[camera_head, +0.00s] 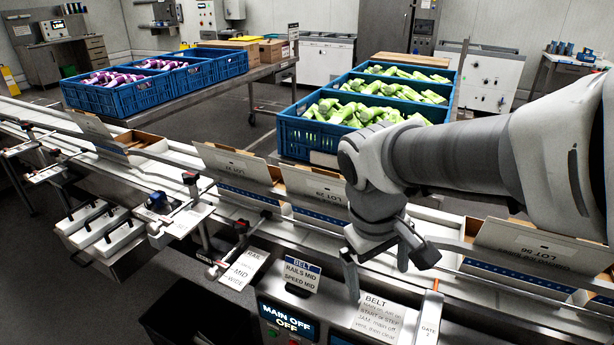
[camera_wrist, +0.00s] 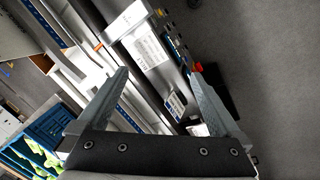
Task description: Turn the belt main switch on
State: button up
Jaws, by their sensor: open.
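The belt control box stands at the bottom of the head view, its lit display (camera_head: 287,322) reading "MAIN OFF OFF". A green and a red button show faintly below the display; the main switch cannot be made out there. In the wrist view the box's front edge shows small coloured controls (camera_wrist: 174,37) and a red part (camera_wrist: 197,68) by the right fingertip; I cannot tell if that is the switch. My gripper (camera_head: 388,280) is open and empty, pointing down above the box beside the BELT notice (camera_head: 376,318). It also shows in the wrist view (camera_wrist: 159,72).
A "RAILS MID SPEED MID" sign (camera_head: 302,274) stands on the box, left of my gripper. The conveyor (camera_head: 270,232) with open cartons runs behind. A gate post (camera_head: 428,315) stands close on the right.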

jog(key=w+a+f+n+t+h+b, duration=0.1)
jog(key=w+a+f+n+h+b, duration=0.2)
jog(key=a+f, duration=0.5)
jog(key=a+f+n+h+b, duration=0.2)
jog(key=a+f+n, duration=0.2)
jog(key=f, duration=0.7)
jog(key=w+a+f+n+t+h+b, duration=0.1)
jog(key=w+a+f+n+h+b, duration=0.2)
jog(key=a+f, duration=0.5)
jog(key=s+a+f+n+t+y+b, duration=0.1)
jog(key=s+a+f+n+t+b, duration=0.3)
jog(key=f, duration=0.7)
jog(key=s+a+f+n+t+y+b, duration=0.1)
jog(key=s+f+n+t, duration=0.2)
jog(key=f+n+t, duration=0.55)
jog(key=s+a+f+n+t+y+b, duration=0.1)
jog(key=s+a+f+n+b, duration=0.2)
jog(key=f, duration=1)
jog(key=b+x, duration=0.1)
jog(key=x, duration=1.5)
jog(key=shift+d+f+b, duration=0.2)
jog(key=shift+f+b, duration=0.1)
jog(key=shift+f, duration=0.05)
jog(key=shift+w+g, duration=0.1)
jog(key=shift+g, duration=0.15)
jog(key=c, duration=1.2)
jog(key=shift+c, duration=0.2)
